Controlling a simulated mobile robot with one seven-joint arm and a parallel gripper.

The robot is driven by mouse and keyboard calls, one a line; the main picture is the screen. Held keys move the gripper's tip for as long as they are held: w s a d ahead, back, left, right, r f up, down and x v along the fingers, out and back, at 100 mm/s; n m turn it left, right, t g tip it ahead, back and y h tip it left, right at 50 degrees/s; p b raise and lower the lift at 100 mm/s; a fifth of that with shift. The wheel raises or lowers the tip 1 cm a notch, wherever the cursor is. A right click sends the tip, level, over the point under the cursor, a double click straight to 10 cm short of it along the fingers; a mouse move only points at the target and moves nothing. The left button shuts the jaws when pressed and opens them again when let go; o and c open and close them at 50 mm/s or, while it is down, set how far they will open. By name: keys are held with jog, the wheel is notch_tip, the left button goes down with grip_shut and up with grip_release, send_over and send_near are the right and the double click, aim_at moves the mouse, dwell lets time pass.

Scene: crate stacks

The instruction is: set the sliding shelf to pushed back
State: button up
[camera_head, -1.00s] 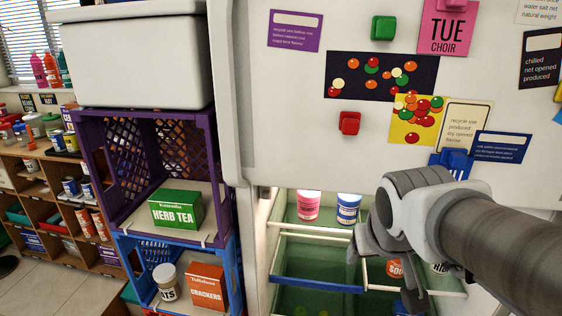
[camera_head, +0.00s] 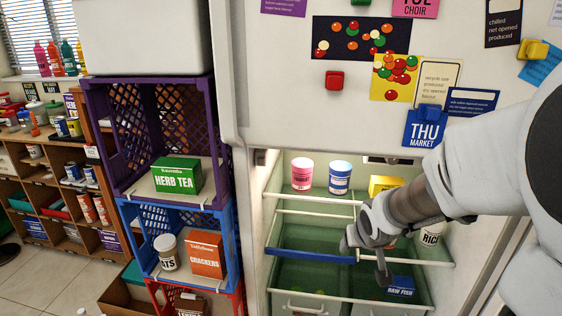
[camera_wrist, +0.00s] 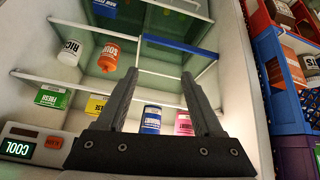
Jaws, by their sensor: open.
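The sliding shelf is the left half of a split shelf in the open fridge, with a blue front bar (camera_head: 310,255). This bar stands forward, about in line with the white front rail on the right. A white rail runs across behind it. The blue bar also shows in the wrist view (camera_wrist: 180,46), past my fingertips. My gripper (camera_head: 367,260) is open and empty, in front of the fridge near the right end of the blue bar. Both fingers also show apart in the wrist view (camera_wrist: 160,85). I cannot tell whether a finger touches the bar.
A rice jar (camera_head: 431,236) is at right; a raw fish box (camera_head: 400,286) lies below. Stacked crates (camera_head: 226,215) stand left of the fridge.

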jog(key=w+a+f+m+t+y+b, duration=0.1)
jog(key=w+f+m+t+b, duration=0.2)
jog(key=f, duration=0.7)
jog(key=w+a+f+m+t+y+b, duration=0.1)
jog(key=w+f+m+t+y+b, duration=0.1)
jog(key=f+m, duration=0.5)
jog(key=w+a+f+m+t+y+b, duration=0.1)
jog(key=w+f+m+t+b, duration=0.3)
jog(key=f+b, duration=0.4)
notch_tip(320, 180, down, 6)
jog(key=shift+w+r+m+t, duration=0.2)
jog(key=shift+w+m+t, duration=0.15)
jog(key=shift+m+t, duration=0.45)
